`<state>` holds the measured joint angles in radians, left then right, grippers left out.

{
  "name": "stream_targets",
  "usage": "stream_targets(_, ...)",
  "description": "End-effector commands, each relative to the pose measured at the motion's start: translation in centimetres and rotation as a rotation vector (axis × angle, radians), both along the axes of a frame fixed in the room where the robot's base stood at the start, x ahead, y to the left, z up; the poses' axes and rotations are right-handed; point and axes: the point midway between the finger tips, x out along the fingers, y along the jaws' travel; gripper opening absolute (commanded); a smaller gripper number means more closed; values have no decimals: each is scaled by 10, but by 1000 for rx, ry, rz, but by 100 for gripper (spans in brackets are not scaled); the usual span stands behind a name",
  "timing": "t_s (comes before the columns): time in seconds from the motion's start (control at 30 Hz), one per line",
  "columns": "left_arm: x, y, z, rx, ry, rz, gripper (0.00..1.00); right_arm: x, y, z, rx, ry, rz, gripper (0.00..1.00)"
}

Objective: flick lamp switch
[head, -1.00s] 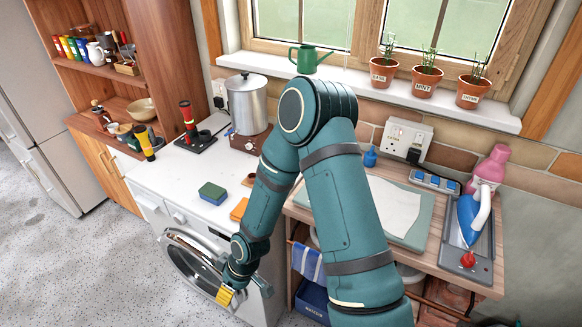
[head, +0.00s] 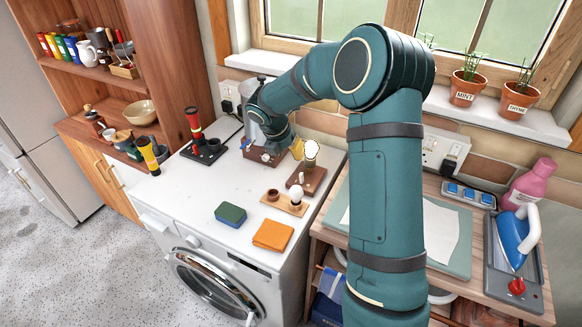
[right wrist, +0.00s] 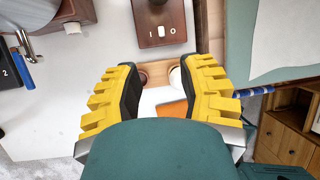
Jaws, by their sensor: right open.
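The lamp (head: 311,158) stands on the white worktop, a pale bulb on a dark brown base (head: 306,181). Its bulb looks bright white; I cannot tell for sure whether it is lit. In the right wrist view the gripper (right wrist: 165,90) has a wide gap, apart from the switch. My left gripper is out of view.
A wooden tray (head: 274,203) with a white bulb (head: 296,195) lies in front of the lamp. A sponge (head: 230,214) and an orange cloth (head: 273,235) lie nearer. A pot burner (head: 262,156) is behind.

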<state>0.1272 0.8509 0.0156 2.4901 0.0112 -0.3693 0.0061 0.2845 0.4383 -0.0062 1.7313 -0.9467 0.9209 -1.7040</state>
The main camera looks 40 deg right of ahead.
Motion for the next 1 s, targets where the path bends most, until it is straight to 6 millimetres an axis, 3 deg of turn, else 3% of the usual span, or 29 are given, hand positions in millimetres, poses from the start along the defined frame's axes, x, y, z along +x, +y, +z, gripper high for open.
stream_targets(0.17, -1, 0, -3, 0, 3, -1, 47, 0, -6, -17, 1, 2, -2, 39)
stream_targets(0.7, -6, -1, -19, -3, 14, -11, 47, 4, -45, -108, 2, 2, -1, 39)
stream_targets(1.0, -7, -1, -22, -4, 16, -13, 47, 6, -53, -126, 3, 0, -2, 39)
